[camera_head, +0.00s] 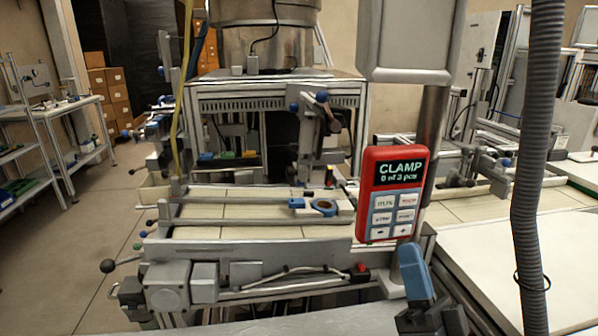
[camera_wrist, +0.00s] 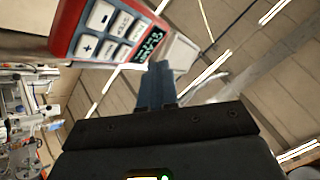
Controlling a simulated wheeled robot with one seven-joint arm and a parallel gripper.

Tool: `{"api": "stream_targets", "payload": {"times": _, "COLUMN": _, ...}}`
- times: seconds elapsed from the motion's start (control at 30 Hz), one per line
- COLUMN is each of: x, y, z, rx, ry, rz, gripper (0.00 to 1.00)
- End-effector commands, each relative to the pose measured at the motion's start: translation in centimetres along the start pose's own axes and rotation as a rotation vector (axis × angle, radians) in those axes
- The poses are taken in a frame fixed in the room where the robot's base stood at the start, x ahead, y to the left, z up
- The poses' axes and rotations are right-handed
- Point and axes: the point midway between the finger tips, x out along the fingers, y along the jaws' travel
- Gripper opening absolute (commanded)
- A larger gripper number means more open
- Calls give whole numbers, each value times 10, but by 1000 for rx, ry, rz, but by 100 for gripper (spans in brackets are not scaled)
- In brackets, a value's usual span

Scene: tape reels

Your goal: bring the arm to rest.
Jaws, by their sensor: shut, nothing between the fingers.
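My gripper (camera_head: 410,252) shows at the lower right of the head view, its blue fingers pointing up and its grey body below. In the wrist view the blue fingers (camera_wrist: 157,72) are together, with nothing seen between them. A red control box (camera_head: 366,215), with a dark screen reading "CLAMP 0 of 3 pcs" and several buttons, stands just above and behind the gripper in the head view. In the wrist view its red casing (camera_wrist: 66,28) is close beside the fingers on the upper left. I cannot tell whether the gripper touches it.
A grey ribbed hose (camera_head: 530,170) hangs at the right. A pale flat surface (camera_head: 520,255) at the lower right looks clear. Shelving (camera_head: 45,120) stands far left.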

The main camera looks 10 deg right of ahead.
Motion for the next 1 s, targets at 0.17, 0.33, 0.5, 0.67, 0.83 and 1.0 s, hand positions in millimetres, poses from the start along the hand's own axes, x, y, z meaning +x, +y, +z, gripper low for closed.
{"api": "stream_targets", "payload": {"times": 0.17, "x": -39, "y": -7, "z": 2, "rx": -42, "ry": -54, "rz": 77, "gripper": 0}}
{"api": "stream_targets", "payload": {"times": 0.33, "x": -101, "y": -22, "z": -1, "rx": -131, "ry": -162, "rz": 197, "gripper": 0}}
{"api": "stream_targets", "payload": {"times": 0.5, "x": -159, "y": -40, "z": -13, "rx": -226, "ry": -296, "rz": 298, "gripper": 0}}
{"api": "stream_targets", "payload": {"times": 0.67, "x": -207, "y": -60, "z": -30, "rx": -319, "ry": -439, "rz": 369, "gripper": 0}}
{"api": "stream_targets", "payload": {"times": 0.83, "x": -252, "y": -83, "z": -54, "rx": -415, "ry": -610, "rz": 422, "gripper": 0}}
{"api": "stream_targets", "payload": {"times": 1.0, "x": -287, "y": -106, "z": -81, "rx": -507, "ry": -787, "rz": 444, "gripper": 0}}
